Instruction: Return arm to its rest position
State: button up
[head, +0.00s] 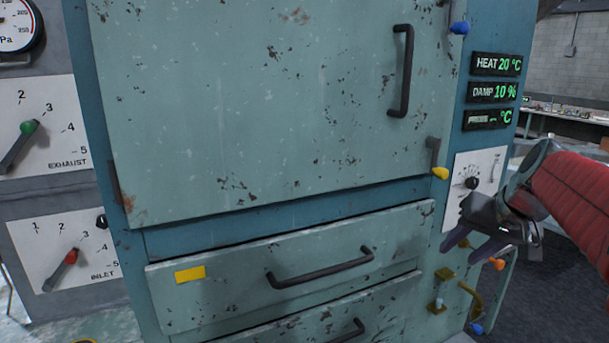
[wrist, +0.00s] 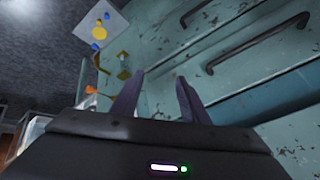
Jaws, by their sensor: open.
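My gripper (head: 472,240) is at the right in the head view, in front of the lower right side of a worn green cabinet (head: 260,110). Its two dark fingers are apart, with nothing between them. In the wrist view the fingers (wrist: 158,98) also stand apart and empty, with the cabinet front (wrist: 225,70) behind them. My red-sleeved arm reaches in from the right edge of the head view. The gripper covers part of a white dial panel (head: 490,165).
The cabinet has a closed door with a dark handle (head: 402,70) and drawers, the upper drawer (head: 220,290) slightly proud. Yellow, orange and blue knobs sit near the gripper. Gauge panels (head: 40,130) stand at left. Open floor (head: 565,235) lies at right, with a cluttered bench (head: 570,118) behind.

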jog(key=s+a+f+n, duration=0.1)
jog(key=s+a+f, duration=0.3)
jog(key=s, duration=0.3)
jog(key=s+a+f+n, duration=0.1)
jog(key=s+a+f, duration=0.3)
jog(key=s+a, duration=0.3)
jog(key=s+a+f+n+h, duration=0.1)
jog(key=s+a+f, duration=0.3)
jog(key=s, duration=0.4)
jog(key=shift+s+a+n+g, duration=0.2)
jog(key=shift+a+n+g, duration=0.2)
jog(key=shift+a+n, duration=0.25)
jog(key=shift+c, duration=0.3)
dwell(0.3)
